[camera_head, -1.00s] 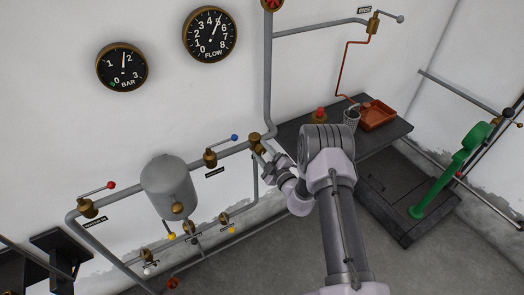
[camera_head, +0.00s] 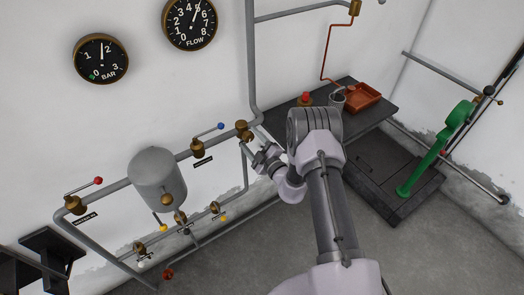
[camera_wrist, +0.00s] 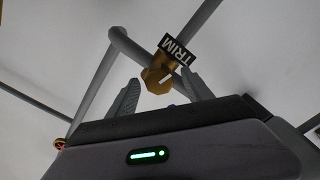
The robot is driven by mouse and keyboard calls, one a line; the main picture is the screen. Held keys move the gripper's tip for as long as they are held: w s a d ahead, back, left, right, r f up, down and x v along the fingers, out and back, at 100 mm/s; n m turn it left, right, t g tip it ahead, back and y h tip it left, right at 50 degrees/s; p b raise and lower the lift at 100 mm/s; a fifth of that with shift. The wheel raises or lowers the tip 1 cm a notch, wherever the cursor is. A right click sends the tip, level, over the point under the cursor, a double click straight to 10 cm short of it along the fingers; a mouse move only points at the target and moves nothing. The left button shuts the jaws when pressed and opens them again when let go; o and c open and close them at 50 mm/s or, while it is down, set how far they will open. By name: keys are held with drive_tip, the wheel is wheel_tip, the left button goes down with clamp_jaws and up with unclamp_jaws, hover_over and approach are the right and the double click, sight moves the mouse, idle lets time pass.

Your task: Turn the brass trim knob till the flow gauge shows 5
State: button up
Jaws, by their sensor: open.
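The brass trim knob (camera_head: 243,130) is on the wall pipe, where the vertical pipe meets the sloping one. In the wrist view the knob (camera_wrist: 158,80) has a white mark and sits beside a black TRIM label (camera_wrist: 177,52). My gripper (camera_head: 259,156) is open, just below and right of the knob and apart from it. In the wrist view its two fingers (camera_wrist: 161,92) point at the knob, one on each side, with nothing held. The flow gauge (camera_head: 190,24) is at the top of the head view. Its needle points up and right, close to 5; the exact reading is too small to tell.
A second gauge, marked BAR (camera_head: 101,59), hangs left of the flow gauge. A grey tank (camera_head: 157,178) and several small valves are lower left. A green lever (camera_head: 437,148) is further right.

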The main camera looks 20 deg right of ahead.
drive_tip(key=p+v, duration=0.1)
drive_tip(key=v, duration=1.5)
drive_tip(key=shift+p, duration=0.3)
